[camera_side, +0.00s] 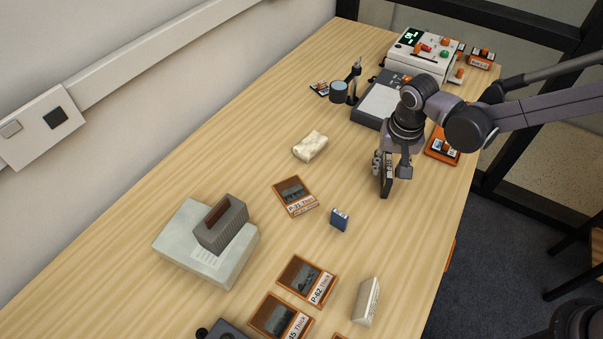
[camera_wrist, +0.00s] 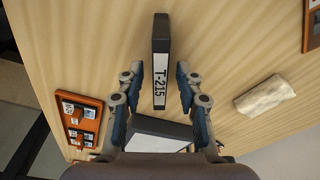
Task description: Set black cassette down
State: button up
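The black cassette (camera_wrist: 161,60) with a white label reading T-215 lies between the two fingers of my gripper (camera_wrist: 157,85) in the wrist view. Clear gaps show between it and both fingers, so my gripper is open around it. In the side view the black cassette (camera_side: 386,181) is a dark upright slab under my gripper (camera_side: 391,165), partly hidden by the fingers. Its lower end is at or very near the wooden table (camera_side: 345,255); I cannot tell whether it touches.
A grey device with a pale pad (camera_side: 379,104) stands behind my gripper, and an orange tray (camera_side: 442,146) lies to its right. A blue block (camera_side: 340,219), a cream block (camera_side: 310,146) and orange-framed plates (camera_side: 295,195) lie left and in front. Bare table surrounds the cassette.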

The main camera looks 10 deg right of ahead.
aim_at(390, 172)
notch_tip(390, 172, up, 11)
jog(key=s, duration=0.2)
jog(key=s+d+r+n+t, duration=0.2)
jog(key=s+d, duration=0.4)
jog(key=d, duration=0.2)
jog(key=s+d+r+n+t, duration=0.1)
jog(key=s+d+n+t, duration=0.1)
jog(key=s+d, duration=0.5)
jog(key=shift+d+r+t+y, duration=0.3)
jog(key=shift+d+r+t, duration=0.1)
jog(key=shift+d+t, duration=0.5)
